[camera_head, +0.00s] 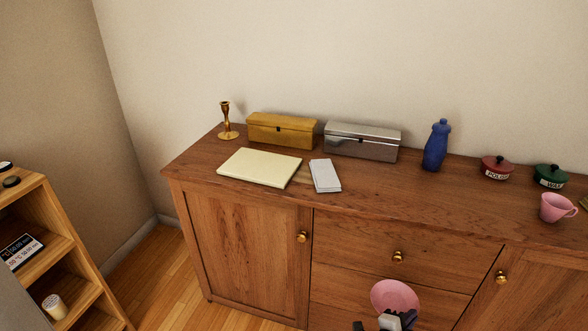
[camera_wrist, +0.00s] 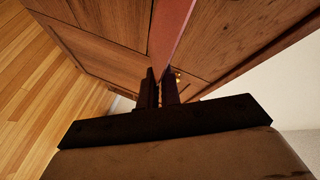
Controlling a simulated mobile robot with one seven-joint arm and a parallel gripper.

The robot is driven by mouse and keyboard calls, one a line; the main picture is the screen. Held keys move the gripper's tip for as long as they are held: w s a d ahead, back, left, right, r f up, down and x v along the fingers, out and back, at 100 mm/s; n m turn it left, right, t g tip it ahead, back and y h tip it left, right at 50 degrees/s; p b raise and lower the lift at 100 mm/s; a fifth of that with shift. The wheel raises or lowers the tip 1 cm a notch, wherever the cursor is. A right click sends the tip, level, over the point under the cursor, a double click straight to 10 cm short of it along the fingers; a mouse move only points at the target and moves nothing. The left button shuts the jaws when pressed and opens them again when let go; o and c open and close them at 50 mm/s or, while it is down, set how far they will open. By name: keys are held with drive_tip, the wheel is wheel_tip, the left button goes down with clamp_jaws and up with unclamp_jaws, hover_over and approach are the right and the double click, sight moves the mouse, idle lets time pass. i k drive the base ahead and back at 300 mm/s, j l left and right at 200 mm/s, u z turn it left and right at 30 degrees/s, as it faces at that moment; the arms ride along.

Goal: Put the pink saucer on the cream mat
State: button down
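The pink saucer (camera_head: 394,296) is low in the head view, in front of the sideboard's drawers, its round face toward the camera. My gripper (camera_head: 397,319) is at its lower edge and is shut on it. In the wrist view the saucer (camera_wrist: 172,32) is a thin edge-on strip running up from between the fingers of my gripper (camera_wrist: 160,82). The cream mat (camera_head: 258,167) lies flat on the left part of the sideboard top, and its upper face is bare. The mat is up and to the left of my gripper.
On the wooden sideboard (camera_head: 405,185), a brass candlestick (camera_head: 227,122), a gold box (camera_head: 281,130) and a silver box (camera_head: 361,141) stand behind the mat. A pale grey pad (camera_head: 325,175) lies just right of it. A blue bottle (camera_head: 436,148), lidded pots and a pink cup (camera_head: 555,208) stand farther right.

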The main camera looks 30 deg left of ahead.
sight(257, 168)
drive_tip(key=j+u, duration=0.2)
drive_tip(key=u, duration=0.25)
drive_tip(key=i+j+u, duration=0.15)
drive_tip(key=u, duration=0.35)
